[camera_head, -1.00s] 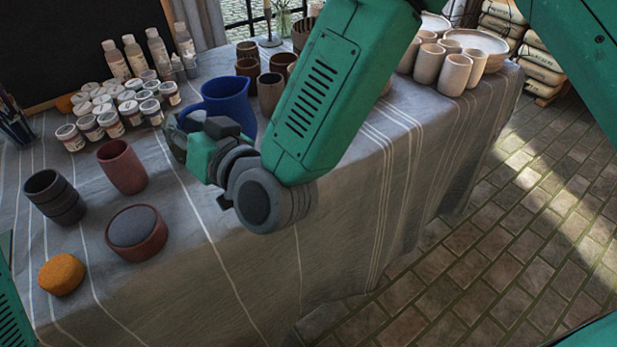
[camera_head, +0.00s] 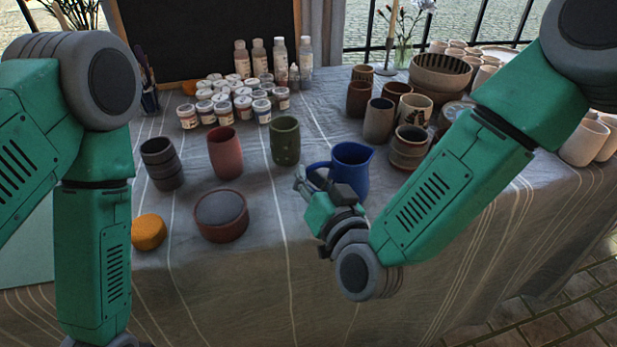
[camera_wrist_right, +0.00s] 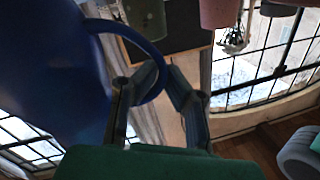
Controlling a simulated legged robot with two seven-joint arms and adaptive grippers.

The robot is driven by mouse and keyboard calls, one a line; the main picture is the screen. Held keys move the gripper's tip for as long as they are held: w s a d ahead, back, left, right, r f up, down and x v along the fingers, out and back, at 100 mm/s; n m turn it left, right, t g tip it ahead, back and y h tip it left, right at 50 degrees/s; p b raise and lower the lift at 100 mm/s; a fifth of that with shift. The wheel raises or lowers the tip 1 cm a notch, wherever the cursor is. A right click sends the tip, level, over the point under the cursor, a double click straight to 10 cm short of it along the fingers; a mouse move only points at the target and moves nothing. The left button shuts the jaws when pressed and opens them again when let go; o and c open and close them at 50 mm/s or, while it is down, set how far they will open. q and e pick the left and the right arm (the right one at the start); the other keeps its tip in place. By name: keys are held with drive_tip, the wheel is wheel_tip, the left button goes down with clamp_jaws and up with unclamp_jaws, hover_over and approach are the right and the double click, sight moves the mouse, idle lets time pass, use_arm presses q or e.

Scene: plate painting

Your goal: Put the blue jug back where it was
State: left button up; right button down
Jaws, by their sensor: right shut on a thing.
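The blue jug (camera_head: 350,168) stands upright at the right-centre of the cloth-covered table, its handle toward the left. I cannot tell whether its base touches the cloth, as my gripper and arm cover part of the lower area. My right gripper (camera_head: 308,184) is at the jug's left side, shut on the handle. In the right wrist view the jug (camera_wrist_right: 45,70) fills the left, and its curved handle (camera_wrist_right: 125,28) runs between the two fingers (camera_wrist_right: 160,88). My left arm comes in at the left, but its gripper is below the frame.
A green cup (camera_head: 285,141), a red cup (camera_head: 225,153) and a dark cup (camera_head: 161,164) stand left of the jug. Several brown cups (camera_head: 379,121) stand close behind and right. A round red pot (camera_head: 221,216) and orange sponge (camera_head: 148,232) lie nearer. Paint jars (camera_head: 243,108) stand behind.

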drive_tip(key=shift+a+r, duration=0.1)
drive_tip(key=shift+a, duration=0.2)
drive_tip(key=shift+d, duration=0.1)
drive_tip(key=c, duration=1.7)
unclamp_jaws()
drive_tip(key=shift+d, duration=0.25)
use_arm(q)
drive_tip(key=shift+a+r+p, duration=0.1)
drive_tip(key=shift+r+p, duration=0.5)
use_arm(e)
drive_tip(key=v, duration=1.2)
